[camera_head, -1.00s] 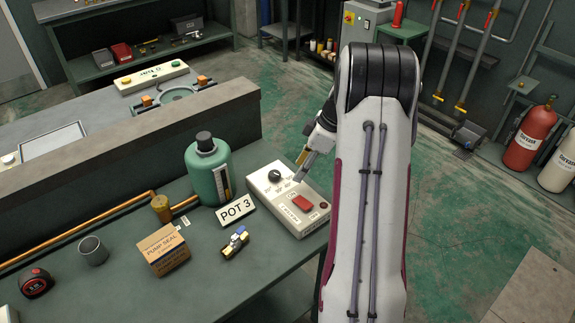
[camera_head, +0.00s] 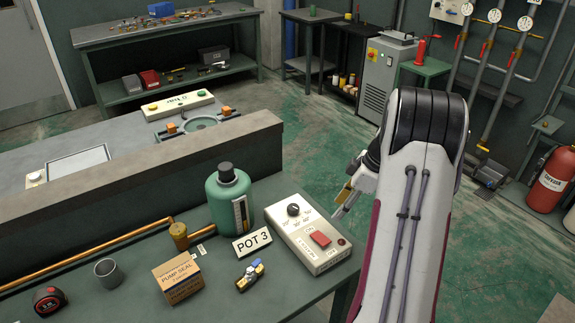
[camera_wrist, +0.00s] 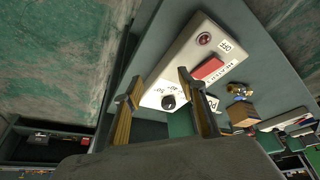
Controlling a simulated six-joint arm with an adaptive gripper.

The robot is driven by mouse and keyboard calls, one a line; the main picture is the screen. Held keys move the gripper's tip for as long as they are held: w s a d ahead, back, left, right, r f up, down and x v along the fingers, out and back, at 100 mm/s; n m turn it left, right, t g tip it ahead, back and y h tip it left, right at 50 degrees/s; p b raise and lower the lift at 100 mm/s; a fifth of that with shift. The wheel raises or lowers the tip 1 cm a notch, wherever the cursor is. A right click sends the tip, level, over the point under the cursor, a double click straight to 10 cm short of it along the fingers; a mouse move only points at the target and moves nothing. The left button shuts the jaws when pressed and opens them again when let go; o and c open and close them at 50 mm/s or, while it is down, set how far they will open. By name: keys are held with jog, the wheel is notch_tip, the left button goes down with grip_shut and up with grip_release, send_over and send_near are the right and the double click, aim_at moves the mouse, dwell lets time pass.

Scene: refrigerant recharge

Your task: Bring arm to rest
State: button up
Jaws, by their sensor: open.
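My gripper (camera_head: 342,203) hangs at the end of my arm, beside and above the right edge of the grey control box (camera_head: 308,238). In the wrist view my gripper (camera_wrist: 160,88) has its two fingers apart, with nothing held between them. The control box also shows beyond the fingers in the wrist view (camera_wrist: 196,50), with its black knob (camera_wrist: 169,102) and red switch (camera_wrist: 208,68). My arm covers part of the floor to the right of the bench.
On the bench (camera_head: 215,290) stand a green bottle (camera_head: 226,205), a "POT 3" sign (camera_head: 252,244), a cardboard box (camera_head: 178,278), a brass valve (camera_head: 250,275), a grey cup (camera_head: 108,271) and a tape measure (camera_head: 48,299). Red and white cylinders stand at the right. Green floor is open behind the bench.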

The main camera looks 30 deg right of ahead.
dwell(0.3)
jog(key=s+m, duration=0.1)
jog(key=m, duration=0.1)
jog(key=s+a+f+m, duration=0.1)
jog(key=m, duration=0.1)
jog(key=s+m, duration=0.1)
jog(key=m, duration=0.1)
jog(key=shift+s+a+f+g, duration=0.2)
jog(key=shift+a+f+g, duration=0.15)
jog(key=shift+a+g, duration=0.05)
jog(key=s+a+m, duration=0.1)
jog(key=s+a+r+m, duration=0.1)
jog(key=shift+a+r+g, duration=0.3)
jog(key=shift+a, duration=0.05)
jog(key=s+a+r+t+h, duration=0.1)
jog(key=s+a+r, duration=0.4)
jog(key=a, duration=0.5)
jog(key=s+a+r+t+h, duration=0.1)
jog(key=s+a+r, duration=0.4)
jog(key=a+r, duration=0.3)
jog(key=s+a+r+t+h, duration=0.1)
jog(key=s+a+r, duration=0.4)
jog(key=a, duration=0.8)
notch_tip(320, 180, up, 2)
jog(key=shift+s+a+r+t, duration=0.15)
jog(key=shift+s+a+t, duration=0.05)
jog(key=shift+a+t, duration=0.2)
